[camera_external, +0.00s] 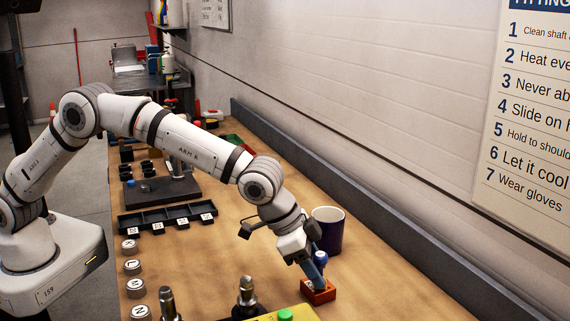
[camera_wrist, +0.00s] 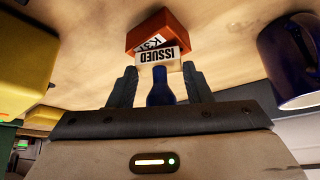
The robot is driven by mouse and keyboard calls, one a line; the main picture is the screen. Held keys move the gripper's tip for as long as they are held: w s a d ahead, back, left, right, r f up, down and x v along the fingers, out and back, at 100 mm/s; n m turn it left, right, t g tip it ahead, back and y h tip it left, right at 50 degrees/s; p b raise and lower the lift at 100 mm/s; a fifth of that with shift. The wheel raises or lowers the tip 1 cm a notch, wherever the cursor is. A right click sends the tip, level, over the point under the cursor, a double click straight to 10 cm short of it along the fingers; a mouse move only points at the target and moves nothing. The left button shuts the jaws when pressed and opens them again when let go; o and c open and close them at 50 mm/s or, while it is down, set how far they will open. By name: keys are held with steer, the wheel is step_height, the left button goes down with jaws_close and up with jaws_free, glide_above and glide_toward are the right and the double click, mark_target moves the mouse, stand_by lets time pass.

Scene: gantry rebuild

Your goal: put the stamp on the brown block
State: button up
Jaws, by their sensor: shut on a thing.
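The stamp has a blue handle and a white plate reading ISSUED; it shows in the wrist view (camera_wrist: 160,88) and in the external view (camera_external: 320,258). My gripper (camera_external: 314,274) is shut on its handle, between the two dark fingers in the wrist view (camera_wrist: 159,76). The brown block (camera_external: 319,296) is orange-brown and lies on the bench just below the fingertips. In the wrist view the block (camera_wrist: 146,35) shows just beyond the stamp, with a partly covered white label. The stamp's plate overlaps the block's near edge; I cannot tell whether they touch.
A dark blue mug (camera_external: 328,232) stands close behind my gripper by the wall side; it is at the right in the wrist view (camera_wrist: 290,65). A yellow box (camera_external: 290,314) with a green button is at the front. Round lettered pieces (camera_external: 133,267) line the bench's left edge.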

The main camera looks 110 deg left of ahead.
steer(key=o, duration=0.5)
steer(key=shift+f, duration=0.1)
steer(key=o, duration=0.5)
steer(key=shift+r, duration=0.35)
steer(key=b+v, duration=0.1)
steer(key=v, duration=1)
steer(key=s+d+r+m+g, duration=0.1)
steer(key=s+d+r, duration=0.15)
steer(key=s, duration=0.75)
steer(key=s+d+r, duration=0.2)
steer(key=s+d, duration=0.2)
steer(key=s, duration=0.7)
steer(key=s+d+f, duration=0.1)
steer(key=s+f, duration=0.1)
steer(key=s, duration=0.6)
steer(key=s+d+f+m+g+h, duration=0.1)
steer(key=s+f, duration=0.2)
steer(key=s, duration=0.5)
steer(key=s+d+f+g, duration=0.1)
steer(key=s+f, duration=0.1)
steer(key=s, duration=0.7)
steer(key=shift+d+f+m, duration=0.3)
steer(key=shift+d+m, duration=0.1)
